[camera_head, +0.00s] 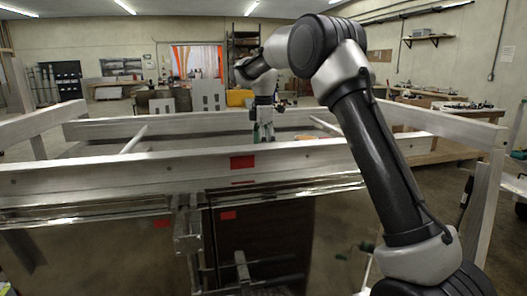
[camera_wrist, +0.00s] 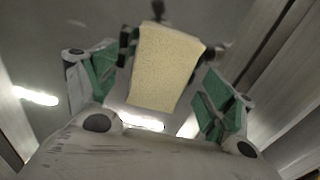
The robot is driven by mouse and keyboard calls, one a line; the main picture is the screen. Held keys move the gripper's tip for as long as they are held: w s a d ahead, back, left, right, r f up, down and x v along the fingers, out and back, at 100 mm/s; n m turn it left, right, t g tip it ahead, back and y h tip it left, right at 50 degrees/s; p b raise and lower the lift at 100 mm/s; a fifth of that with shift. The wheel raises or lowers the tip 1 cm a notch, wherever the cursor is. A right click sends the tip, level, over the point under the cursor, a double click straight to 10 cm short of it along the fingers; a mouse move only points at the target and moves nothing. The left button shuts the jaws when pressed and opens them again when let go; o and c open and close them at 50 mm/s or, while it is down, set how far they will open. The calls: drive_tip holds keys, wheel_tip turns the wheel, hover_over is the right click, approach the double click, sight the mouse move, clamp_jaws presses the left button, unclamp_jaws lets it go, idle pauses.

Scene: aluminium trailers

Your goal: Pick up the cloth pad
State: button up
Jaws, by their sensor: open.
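A pale yellow, flat-faced pad (camera_wrist: 168,68), which looks like the cloth pad, shows in the wrist view between my two fingers. My gripper (camera_wrist: 161,88) is open, with a green-faced finger on each side of the pad. A gap shows on the right side; on the left I cannot tell whether the finger touches. The pad cannot be made out there.
The near aluminium beam (camera_head: 120,175) of the trailer frame runs across the head view, with red patches on it. A far beam (camera_head: 190,126) and side rails surround it. A small orange item (camera_head: 305,137) lies right of my gripper. Workbenches stand farther back.

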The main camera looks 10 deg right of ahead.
drive_tip(key=c, duration=1.2)
wheel_tip(320, 180, up, 10)
drive_tip(key=shift+r, duration=0.1)
drive_tip(key=o, duration=0.5)
drive_tip(key=c, duration=0.3)
